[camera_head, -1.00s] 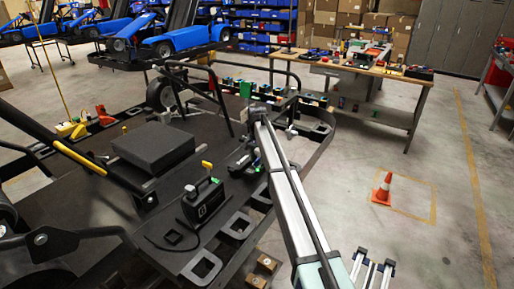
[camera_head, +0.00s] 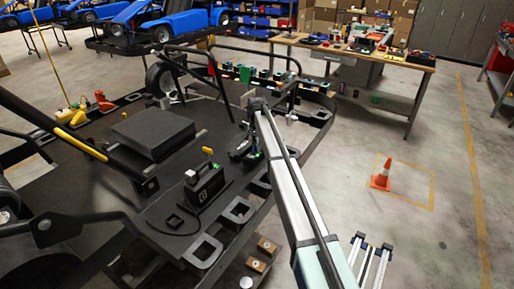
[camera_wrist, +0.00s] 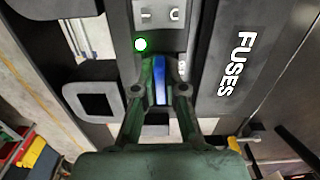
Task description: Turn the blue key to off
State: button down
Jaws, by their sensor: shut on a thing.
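The blue key (camera_wrist: 161,84) stands between the two fingers of my gripper (camera_wrist: 161,90) in the wrist view. The fingers are shut on it from both sides, and they hide part of it. Just above it are a lit green lamp (camera_wrist: 140,44) and a grey plate (camera_wrist: 159,13) with small marks, cut off by the top edge. In the head view my gripper (camera_head: 244,146) is small and dark at the far end of my arm, over the kart's deck. The key cannot be made out there.
A black panel marked FUSES (camera_wrist: 240,65) lies right of the key. In the head view a black box with a yellow-topped lever (camera_head: 205,184) and a larger black block (camera_head: 153,136) stand on the kart deck. An orange cone (camera_head: 381,175) stands on open floor to the right.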

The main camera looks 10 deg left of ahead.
jog(key=n, duration=0.4)
jog(key=shift+d, duration=0.1)
jog(key=shift+n, duration=0.8)
jog(key=n, duration=0.2)
jog(key=shift+n, duration=0.4)
jog(key=n, duration=0.3)
jog(key=shift+d, duration=0.1)
